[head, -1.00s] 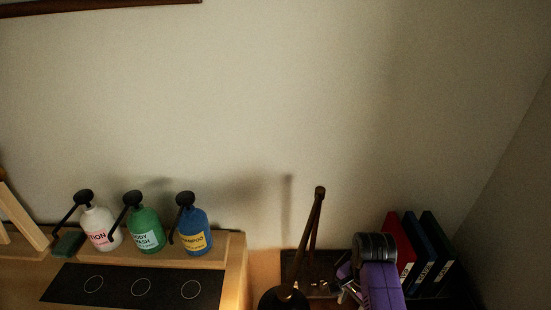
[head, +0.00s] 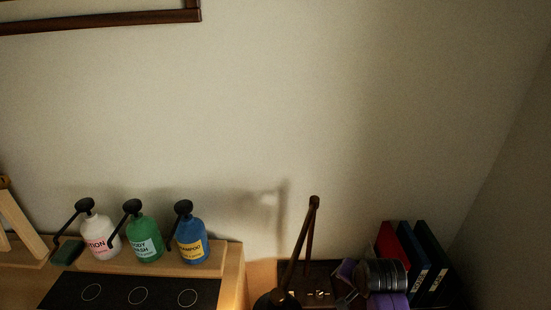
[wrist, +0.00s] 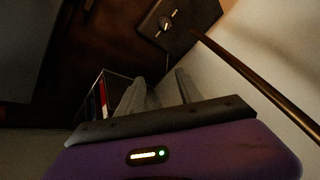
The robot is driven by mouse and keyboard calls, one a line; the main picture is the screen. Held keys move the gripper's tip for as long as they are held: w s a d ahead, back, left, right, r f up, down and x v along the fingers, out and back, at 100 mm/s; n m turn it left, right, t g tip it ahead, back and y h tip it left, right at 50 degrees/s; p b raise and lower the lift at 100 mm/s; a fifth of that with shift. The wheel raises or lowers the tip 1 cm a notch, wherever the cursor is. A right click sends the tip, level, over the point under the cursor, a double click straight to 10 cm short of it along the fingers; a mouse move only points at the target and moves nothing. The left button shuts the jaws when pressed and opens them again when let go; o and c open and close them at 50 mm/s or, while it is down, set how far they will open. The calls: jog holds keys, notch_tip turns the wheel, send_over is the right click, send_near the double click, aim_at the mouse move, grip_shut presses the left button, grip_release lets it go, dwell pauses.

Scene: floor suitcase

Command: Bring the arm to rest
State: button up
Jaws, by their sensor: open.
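My arm shows at the lower right of the head view, with a black ring-shaped joint and purple links, in front of the binders. My gripper (wrist: 157,88) shows in the wrist view as two grey fingers, standing apart with nothing seen between them. Its purple housing with a small lit display fills the bottom of that view. In the head view the gripper is partly hidden and small, beside the dark lamp.
A dark lamp (head: 309,240) stands close left of my arm. Red, blue and dark binders (head: 418,262) stand at right. Lotion (head: 98,236), body wash (head: 145,240) and shampoo (head: 191,243) bottles stand on a wooden ledge at left.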

jog(key=s+r+n+t+b, duration=0.2)
jog(key=s+r, duration=0.1)
jog(key=s, duration=1.2)
jog(key=s+r+n+t+b, duration=0.2)
jog(key=s+r+n+t, duration=0.1)
jog(key=s, duration=1.2)
jog(key=s+r+n+t+b, duration=0.2)
jog(key=s+r+t, duration=0.1)
jog(key=s, duration=1.2)
jog(key=shift+a, duration=0.25)
